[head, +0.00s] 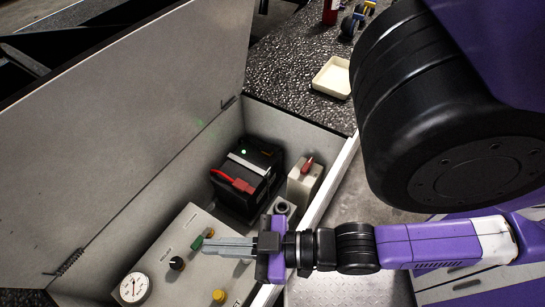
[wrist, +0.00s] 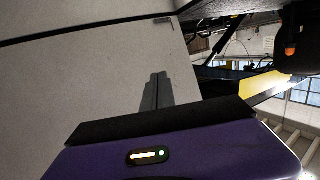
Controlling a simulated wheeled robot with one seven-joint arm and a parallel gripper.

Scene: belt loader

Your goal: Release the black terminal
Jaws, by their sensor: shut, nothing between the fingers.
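In the head view a black battery (head: 262,160) with a grey strap across its top sits inside the open grey box. A red clamp or cover (head: 232,181) lies on its near side. I cannot clearly make out the black terminal against the dark battery. My gripper (head: 207,245) is shut and empty, in front of the battery and over the control panel, with its fingers pointing left. It is apart from the battery. In the wrist view my shut fingers (wrist: 157,90) show against a plain pale panel, and no battery is visible.
The panel (head: 195,223) carries a gauge (head: 134,287), a black knob (head: 177,263), a yellow button (head: 219,295) and a green part (head: 197,243) close to my fingertips. A red-levered switch box (head: 304,183) stands right of the battery. The raised lid (head: 130,120) bounds the left. A cream tray (head: 332,77) lies behind.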

